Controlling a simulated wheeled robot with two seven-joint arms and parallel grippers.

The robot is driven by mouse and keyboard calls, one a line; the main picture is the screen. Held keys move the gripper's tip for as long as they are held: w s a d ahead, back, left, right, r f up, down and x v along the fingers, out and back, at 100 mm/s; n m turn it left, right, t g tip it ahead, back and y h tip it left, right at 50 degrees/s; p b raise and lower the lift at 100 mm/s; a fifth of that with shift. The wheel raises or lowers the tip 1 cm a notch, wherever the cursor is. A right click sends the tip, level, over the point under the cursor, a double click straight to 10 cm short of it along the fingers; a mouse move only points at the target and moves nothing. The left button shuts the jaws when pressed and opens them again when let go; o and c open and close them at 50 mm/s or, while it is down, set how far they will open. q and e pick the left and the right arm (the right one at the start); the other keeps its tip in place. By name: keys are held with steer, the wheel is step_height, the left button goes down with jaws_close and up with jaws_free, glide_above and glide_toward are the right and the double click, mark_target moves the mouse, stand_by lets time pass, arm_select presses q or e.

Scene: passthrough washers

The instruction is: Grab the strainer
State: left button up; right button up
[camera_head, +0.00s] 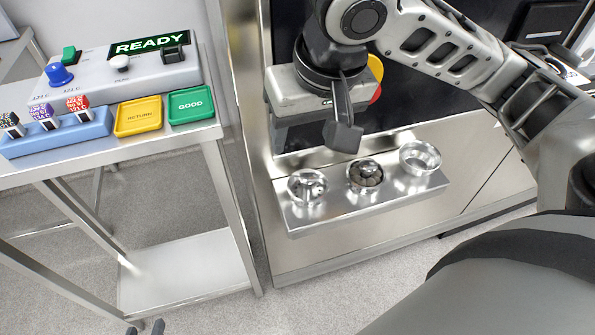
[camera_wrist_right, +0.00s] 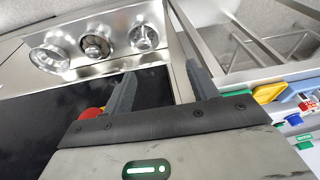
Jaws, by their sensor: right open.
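Three round metal parts sit in a row on a steel shelf (camera_head: 300,217) at the front of the machine. The left one (camera_head: 307,187) has dark spots like holes and looks most like a strainer, though I cannot be sure; it also shows in the right wrist view (camera_wrist_right: 143,37). The middle one (camera_head: 365,176) looks dark inside, and the right one (camera_head: 420,158) is an open ring or bowl. My right gripper (camera_head: 343,125) is open and empty above and behind the row; its parted fingers show in the wrist view (camera_wrist_right: 160,88).
A steel table (camera_head: 180,143) stands at left with a READY console (camera_head: 130,68), a blue rack (camera_head: 55,135) of small coloured blocks, a yellow RETURN tray (camera_head: 139,116) and a green GOOD tray (camera_head: 191,105). A red-and-yellow button (camera_head: 376,75) is behind my right gripper.

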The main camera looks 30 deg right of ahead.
steer(key=d, duration=0.1)
steer(key=h+b, duration=0.1)
steer(key=b, duration=0.4)
glide_above(309, 175)
steer(key=s+a, duration=0.1)
steer(key=s, duration=0.1)
step_height(309, 175, down, 9)
steer(key=shift+m, duration=0.4)
steer(key=x, duration=0.2)
steer(key=b+x, duration=0.1)
steer(key=x, duration=0.2)
steer(key=shift+d, duration=0.25)
steer(key=shift+f, duration=0.15)
jaws_close()
arm_select(q)
steer(key=shift+w+d+f+t+h, duration=0.15)
steer(key=shift+d+f+h, duration=0.05)
steer(key=shift+f, duration=0.35)
steer(key=shift+w+d+f+t+h, duration=0.15)
steer(key=shift+f+h, duration=0.05)
steer(key=shift+f, duration=0.3)
